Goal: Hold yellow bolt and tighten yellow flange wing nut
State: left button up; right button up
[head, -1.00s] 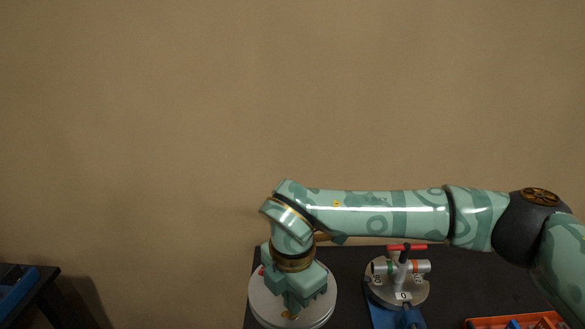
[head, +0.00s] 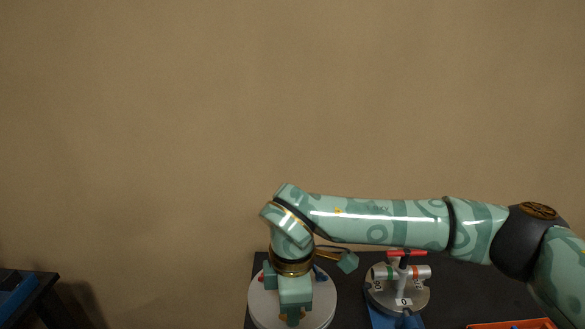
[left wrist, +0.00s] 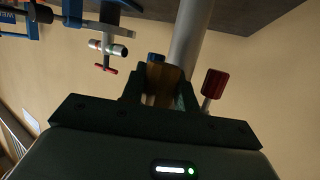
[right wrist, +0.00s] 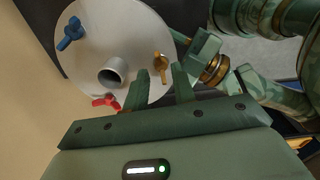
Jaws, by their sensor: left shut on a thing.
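A yellow wing nut (right wrist: 162,66) sits on the round grey plate (right wrist: 108,28), near its edge in the right wrist view. My right gripper (right wrist: 163,76) points down over the plate, fingers apart on either side of the nut; I cannot tell whether they touch it. In the head view this gripper (head: 292,317) hides most of the nut. In the left wrist view my left gripper (left wrist: 160,88) is shut on the yellow bolt (left wrist: 171,80). Its fingers partly hide the bolt. In the head view I cannot make out my left gripper.
A blue wing nut (right wrist: 70,33), a red wing nut (right wrist: 106,101) and a grey pipe (right wrist: 113,72) stand on the plate. Red (left wrist: 214,83) and blue (left wrist: 155,57) bolts flank the yellow one. A red-handled fixture (head: 398,292) stands right of the plate, with an orange tray (head: 500,324) beyond.

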jog(key=shift+r, duration=2.15)
pick_arm(q)
jog(key=o, duration=1)
jog(key=shift+c, duration=0.2)
jog(key=p+v, duration=0.6)
jog(key=v, duration=0.3)
jog(key=shift+p, duration=0.3)
pick_arm(e)
notch_tip(320, 180, up, 7)
jog(key=shift+s, duration=0.2)
pick_arm(q)
jog(key=shift+s, duration=0.1)
